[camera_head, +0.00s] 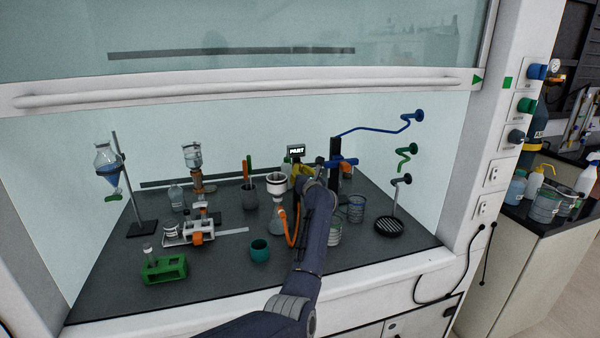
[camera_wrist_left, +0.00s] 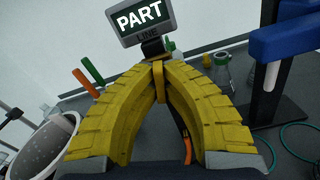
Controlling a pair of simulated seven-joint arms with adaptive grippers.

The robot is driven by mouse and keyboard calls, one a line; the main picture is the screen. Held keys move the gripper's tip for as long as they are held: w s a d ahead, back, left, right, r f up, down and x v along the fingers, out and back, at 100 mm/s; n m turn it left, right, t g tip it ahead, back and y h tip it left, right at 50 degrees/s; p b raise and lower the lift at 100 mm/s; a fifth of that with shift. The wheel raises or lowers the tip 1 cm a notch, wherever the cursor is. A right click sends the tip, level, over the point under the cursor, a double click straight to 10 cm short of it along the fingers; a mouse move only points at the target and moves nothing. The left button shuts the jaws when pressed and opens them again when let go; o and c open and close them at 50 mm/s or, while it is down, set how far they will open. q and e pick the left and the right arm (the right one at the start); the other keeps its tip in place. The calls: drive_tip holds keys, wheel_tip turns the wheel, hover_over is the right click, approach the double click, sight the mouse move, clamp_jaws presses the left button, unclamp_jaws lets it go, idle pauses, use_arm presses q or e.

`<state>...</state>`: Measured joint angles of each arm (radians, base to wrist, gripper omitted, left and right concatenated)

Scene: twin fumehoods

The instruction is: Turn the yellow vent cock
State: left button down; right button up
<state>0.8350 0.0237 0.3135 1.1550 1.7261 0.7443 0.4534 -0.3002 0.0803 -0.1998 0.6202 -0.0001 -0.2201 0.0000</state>
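The yellow vent cock (camera_wrist_left: 159,82) shows in the left wrist view as a narrow upright yellow lever below a small sign. My left gripper (camera_wrist_left: 157,70) has yellow ribbed fingers whose tips close in on both sides of the lever and appear to touch it. In the head view my left gripper (camera_head: 304,172) is at the back middle of the hood, below the sign (camera_head: 296,150); my own arm and fingers hide the cock there. The sign (camera_wrist_left: 146,20) reads "PART" and "LINE" in the wrist view. My right gripper is not in view.
A white funnel (camera_head: 276,181) on a flask with an orange hose (camera_head: 292,232) stands just left of my arm. A dark post with a blue clamp (camera_head: 343,162) is close on the right. Beakers (camera_head: 356,209) stand right of my arm.

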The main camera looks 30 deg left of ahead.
use_arm(q)
drive_tip(key=shift+n, duration=0.6)
drive_tip(key=c, duration=1.5)
unclamp_jaws()
drive_tip(key=shift+d, duration=0.1)
drive_tip(key=v, duration=1.2)
